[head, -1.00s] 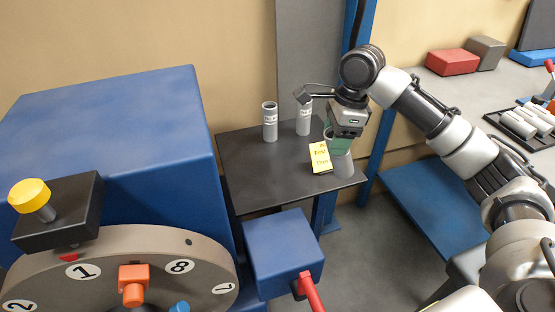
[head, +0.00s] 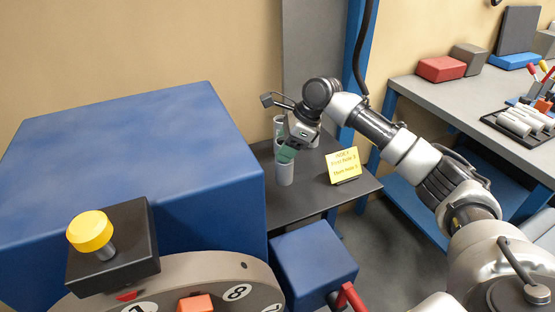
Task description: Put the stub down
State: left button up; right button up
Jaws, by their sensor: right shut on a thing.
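My right gripper (head: 288,152) is shut on a grey cylindrical stub (head: 285,174). The stub is upright, over the left part of the dark shelf (head: 315,201). I cannot tell whether its lower end touches the shelf. Another grey stub (head: 279,124) shows behind the gripper, mostly hidden by it. A further stub, just right of it, is largely covered by my wrist. A yellow note card (head: 343,162) stands on the shelf to the right of the held stub. My left gripper is not in view.
A large blue box (head: 140,160) borders the shelf on the left. A numbered wheel (head: 200,270) and a smaller blue box (head: 315,262) with a red handle (head: 350,297) are in front. A workbench (head: 445,101) with a rack of light cylinders (head: 520,122) is at right.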

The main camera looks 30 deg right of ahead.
jog(key=shift+w+a+f, duration=0.25)
jog(key=shift+w+f, duration=0.05)
jog(key=shift+w, duration=0.25)
jog(key=shift+w+a+f, duration=0.25)
jog(key=shift+w, duration=0.3)
jog(key=shift+w+f, duration=0.15)
jog(key=shift+f, duration=2)
jog(key=o, duration=1.2)
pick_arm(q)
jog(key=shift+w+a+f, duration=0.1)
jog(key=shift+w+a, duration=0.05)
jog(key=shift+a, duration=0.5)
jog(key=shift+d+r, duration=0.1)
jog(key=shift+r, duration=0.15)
pick_arm(e)
jog(key=v, duration=1.2)
